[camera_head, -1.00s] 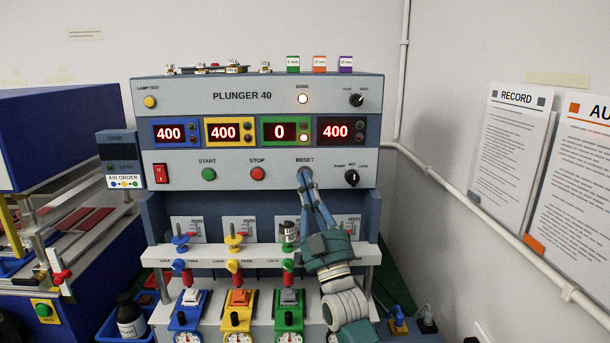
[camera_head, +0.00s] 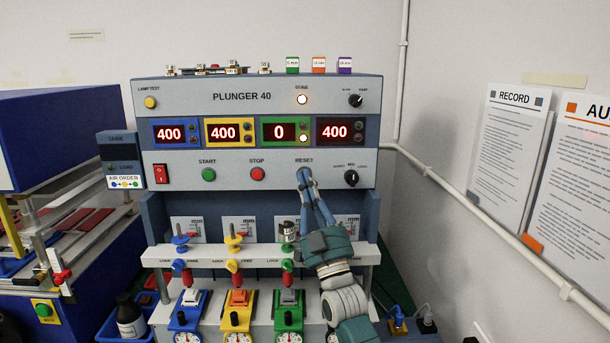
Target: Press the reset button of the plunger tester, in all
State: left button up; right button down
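The plunger tester (camera_head: 225,97) stands ahead, a grey panel marked PLUNGER 40. Its displays read 400, 400, 0 and 400, and the DONE lamp (camera_head: 302,99) is lit. The RESET label (camera_head: 304,161) shows on the lower panel. The reset button below it is hidden behind the fingertips of my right gripper (camera_head: 304,174). The blue fingers come together at their tips, over the button's place; I cannot tell whether they touch or press it. No object shows between them. My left gripper is not in view.
A green START button (camera_head: 209,174), a red STOP button (camera_head: 257,174) and a black knob (camera_head: 351,178) share the panel. Coloured plunger stations (camera_head: 238,308) stand below, close to my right arm. A blue machine (camera_head: 60,135) is at left, a wall pipe (camera_head: 470,199) at right.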

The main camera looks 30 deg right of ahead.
jog(key=shift+d+r, duration=0.2)
jog(key=shift+r, duration=0.25)
dwell(0.4)
jog(key=shift+w, duration=0.1)
